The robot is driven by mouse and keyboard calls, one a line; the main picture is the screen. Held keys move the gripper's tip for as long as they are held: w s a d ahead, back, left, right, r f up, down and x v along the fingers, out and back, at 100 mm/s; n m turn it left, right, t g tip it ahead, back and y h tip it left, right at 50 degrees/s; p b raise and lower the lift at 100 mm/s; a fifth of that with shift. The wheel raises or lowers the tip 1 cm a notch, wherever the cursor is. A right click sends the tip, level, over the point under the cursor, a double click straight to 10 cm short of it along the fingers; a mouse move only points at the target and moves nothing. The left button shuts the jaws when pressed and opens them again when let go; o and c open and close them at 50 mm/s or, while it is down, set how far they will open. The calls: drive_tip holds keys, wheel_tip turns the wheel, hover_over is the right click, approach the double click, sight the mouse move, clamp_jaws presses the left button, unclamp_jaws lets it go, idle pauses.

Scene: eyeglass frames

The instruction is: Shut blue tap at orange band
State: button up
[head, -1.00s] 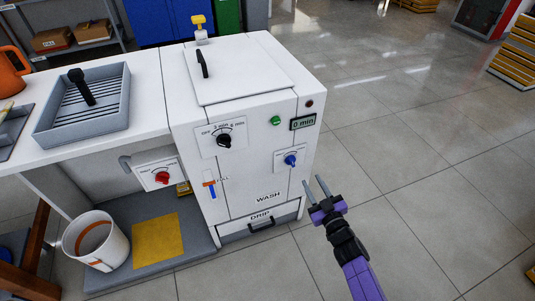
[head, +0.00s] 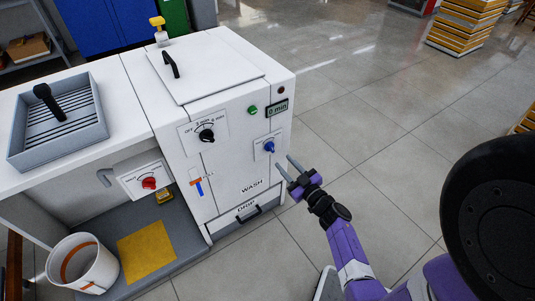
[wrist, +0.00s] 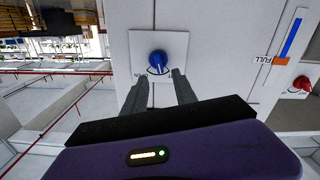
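The blue tap (head: 269,146) is a round knob on a white plate on the front of the white wash cabinet, right side. It also shows in the wrist view (wrist: 158,58), between and just beyond my fingertips. My gripper (head: 291,169) is open and empty, in front of the tap and apart from it. The level gauge (head: 198,184) on the cabinet front has a blue column and an orange band near its top, by the word FULL. In the wrist view the gauge (wrist: 291,38) shows at the upper right, with the orange band (wrist: 281,61).
A black dial (head: 207,135), a green button (head: 252,110) and a "0 min" display (head: 277,108) are on the cabinet front. A red knob (head: 149,183) is at left, above a white bucket (head: 93,268) and yellow mat (head: 147,249).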

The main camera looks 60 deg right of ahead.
sight(273, 149)
drive_tip(key=b+x, duration=0.1)
drive_tip(key=x, duration=0.6)
drive_tip(key=shift+d, duration=0.1)
clamp_jaws()
